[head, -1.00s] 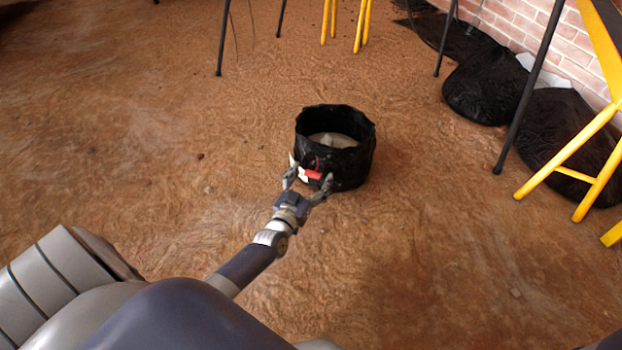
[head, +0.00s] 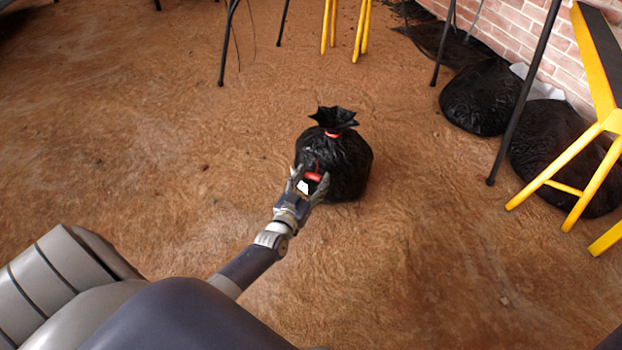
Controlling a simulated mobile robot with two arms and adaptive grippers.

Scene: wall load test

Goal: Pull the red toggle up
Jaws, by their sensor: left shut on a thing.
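A black bag (head: 345,165) stands on the brown floor near the middle of the head view. Its top is gathered shut, with a red band (head: 333,134) around the neck and a flared tuft above. The red toggle (head: 313,176) is at the near left side of the bag, with a small white tag beside it. My left gripper (head: 310,180) is shut on the red toggle, with a finger on each side of it. Inside the bag nothing can be seen now. My right gripper is not in view.
Yellow stands (head: 577,193) and thin black legs (head: 526,90) stand at the right and back. More black bags (head: 482,97) lie along the brick wall at the upper right. The floor around the bag is clear.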

